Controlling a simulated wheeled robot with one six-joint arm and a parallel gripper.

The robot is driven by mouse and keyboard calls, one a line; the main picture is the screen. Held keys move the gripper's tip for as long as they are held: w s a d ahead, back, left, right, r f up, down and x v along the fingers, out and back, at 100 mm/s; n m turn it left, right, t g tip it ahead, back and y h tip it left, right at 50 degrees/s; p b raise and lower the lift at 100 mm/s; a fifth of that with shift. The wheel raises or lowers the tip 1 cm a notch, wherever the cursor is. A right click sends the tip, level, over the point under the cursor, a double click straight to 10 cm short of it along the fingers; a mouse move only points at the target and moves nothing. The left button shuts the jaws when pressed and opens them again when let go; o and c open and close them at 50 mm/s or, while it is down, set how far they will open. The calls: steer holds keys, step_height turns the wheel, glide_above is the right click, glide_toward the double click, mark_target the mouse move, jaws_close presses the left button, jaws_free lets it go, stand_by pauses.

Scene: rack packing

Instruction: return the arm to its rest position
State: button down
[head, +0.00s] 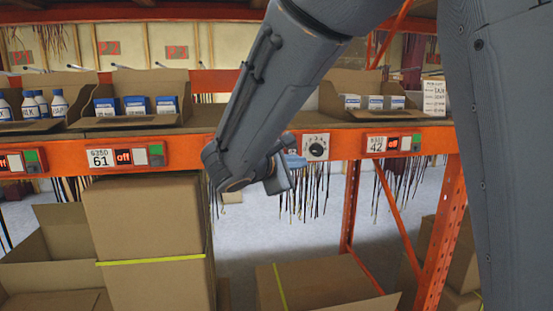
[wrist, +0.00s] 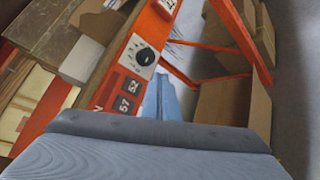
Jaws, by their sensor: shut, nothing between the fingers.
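My arm reaches down from the top of the head view, across the front of the rack. My gripper (head: 294,161) is at its lower end, in front of the orange shelf beam and beside the round dial. Its pale blue fingers also show in the wrist view (wrist: 163,98), past the grey edge of my wrist. The fingers are shut with nothing held. Part of the gripper is hidden behind my own wrist in the head view.
The orange beam (head: 240,146) carries a dial (head: 316,147) and displays. Open cartons on the shelf hold white bottles (head: 42,104), blue boxes (head: 137,105) and small boxes (head: 375,102). Below stand a tall carton (head: 150,225) and a lower carton (head: 320,283). Grey floor shows between them.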

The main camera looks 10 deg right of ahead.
steer(key=s+d+f+m+g+y, duration=0.1)
steer(key=s+d+f+m+g, duration=0.15)
steer(key=s+f, duration=0.35)
steer(key=s+d+f+m+g+y, duration=0.2)
steer(key=s+d+f+g, duration=0.25)
steer(key=f, duration=0.35)
steer(key=s+a+f+m+g+y, duration=0.1)
steer(key=s+a+f+m+y, duration=0.2)
steer(key=s+f+m+y, duration=0.1)
steer(key=s+a+f+m+g+y, duration=0.1)
steer(key=s+a+f+m+y, duration=0.2)
steer(key=s+f+m, duration=0.4)
steer(key=shift+s+y, duration=0.4)
steer(key=shift+s, duration=0.2)
